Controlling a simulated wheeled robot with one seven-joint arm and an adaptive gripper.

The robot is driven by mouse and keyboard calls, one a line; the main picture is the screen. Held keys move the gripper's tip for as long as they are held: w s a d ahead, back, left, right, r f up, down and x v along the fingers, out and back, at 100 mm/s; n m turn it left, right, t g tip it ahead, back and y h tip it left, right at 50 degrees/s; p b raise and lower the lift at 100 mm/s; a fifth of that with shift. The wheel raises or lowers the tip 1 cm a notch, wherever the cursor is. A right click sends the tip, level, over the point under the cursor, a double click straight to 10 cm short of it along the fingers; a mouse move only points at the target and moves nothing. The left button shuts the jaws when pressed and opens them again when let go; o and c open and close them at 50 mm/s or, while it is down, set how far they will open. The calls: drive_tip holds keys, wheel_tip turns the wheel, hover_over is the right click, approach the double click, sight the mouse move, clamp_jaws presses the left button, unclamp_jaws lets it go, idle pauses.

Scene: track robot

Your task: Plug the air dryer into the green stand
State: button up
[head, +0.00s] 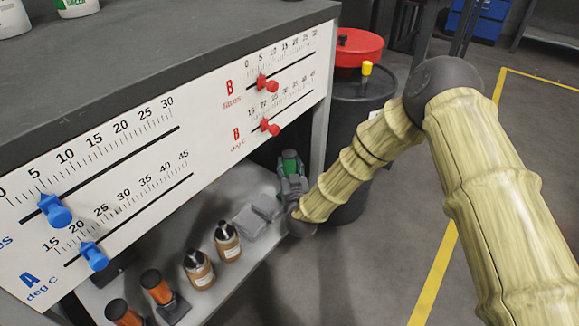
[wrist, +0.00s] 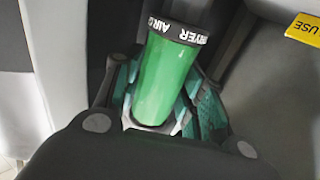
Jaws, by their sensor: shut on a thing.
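The air dryer (wrist: 165,80) is a green cylinder with a black band lettered "AIR DRYER". It also shows as a small green piece in the head view (head: 290,160), at the far right end of the lower shelf. My gripper (head: 291,183) is shut on it, with the teal finger pads on both sides of the green body in the wrist view. The dryer's lower end is hidden by my gripper. I cannot make out a separate green stand in either view.
On the lower shelf (head: 235,275) are two brown bottles (head: 198,268), orange tools (head: 157,288) and grey folded cloths (head: 255,215). The slider panel (head: 130,150) overhangs the shelf. A dark drum (head: 362,95) with a red top stands behind my arm. Floor at right is clear.

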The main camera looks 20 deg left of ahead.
drive_tip(key=shift+f+b, duration=0.3)
drive_tip(key=shift+f, duration=0.45)
drive_tip(key=o, duration=1.2)
drive_tip(key=shift+s, duration=0.15)
drive_tip(key=v, duration=1.1)
drive_tip(key=shift+s+d, duration=0.25)
drive_tip(key=shift+s, duration=0.05)
